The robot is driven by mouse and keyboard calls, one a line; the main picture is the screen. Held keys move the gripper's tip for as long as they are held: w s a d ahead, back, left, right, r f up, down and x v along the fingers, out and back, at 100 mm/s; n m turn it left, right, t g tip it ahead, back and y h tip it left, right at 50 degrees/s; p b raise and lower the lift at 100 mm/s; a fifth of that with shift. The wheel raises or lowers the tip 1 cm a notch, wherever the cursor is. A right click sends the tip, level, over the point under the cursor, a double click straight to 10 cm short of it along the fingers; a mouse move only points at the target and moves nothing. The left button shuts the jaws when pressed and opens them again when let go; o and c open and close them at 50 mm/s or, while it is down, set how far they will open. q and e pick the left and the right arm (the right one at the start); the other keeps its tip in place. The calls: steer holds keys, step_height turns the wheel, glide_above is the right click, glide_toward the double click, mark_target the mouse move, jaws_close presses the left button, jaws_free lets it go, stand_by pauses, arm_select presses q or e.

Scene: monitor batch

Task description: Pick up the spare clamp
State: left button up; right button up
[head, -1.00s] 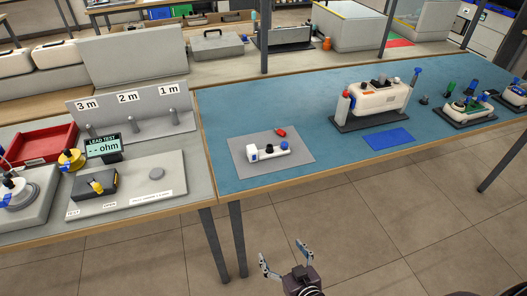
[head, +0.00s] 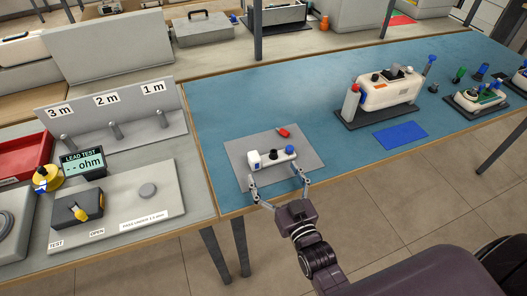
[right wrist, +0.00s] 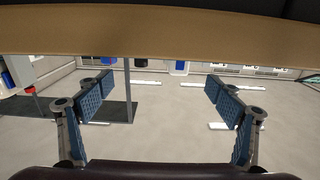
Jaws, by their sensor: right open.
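A white, clamp-like piece (head: 272,158) with a blue knob and a dark knob lies on a grey mat (head: 312,159) near the front edge of the blue table top; I take it for the spare clamp. A small red piece (head: 283,132) lies behind it on the mat. My right gripper (head: 276,176) is open and empty, its fingers spread in front of the white piece at the table's front edge. I see no contact with it. In the right wrist view the open fingers (right wrist: 157,92) show with the wooden table edge and floor; the white piece is not visible there.
A white device (head: 388,93) on a dark base and a blue pad (head: 400,136) are to the right. At the left stand a test display (head: 83,163), a grey board (head: 150,212) and a red tray (head: 22,157). The blue surface between mat and device is clear.

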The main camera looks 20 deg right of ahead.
mark_target(265, 163)
steer(key=shift+w+r, duration=0.2)
steer(key=shift+w, duration=0.2)
steer(key=shift+w+r, duration=0.15)
steer(key=shift+w, duration=0.4)
steer(key=w, duration=0.2)
steer(key=w+p, duration=0.1)
steer(key=shift+w+a+f, duration=0.15)
steer(key=shift+w+f, duration=0.1)
steer(key=shift+w, duration=0.5)
arm_select(q)
steer(key=shift+s+a+r, duration=0.1)
steer(key=shift+s+r, duration=0.25)
steer(key=shift+s, duration=0.2)
steer(key=shift+s+r, duration=0.3)
steer(key=shift+s, duration=0.25)
arm_select(e)
steer(key=c, duration=1.4)
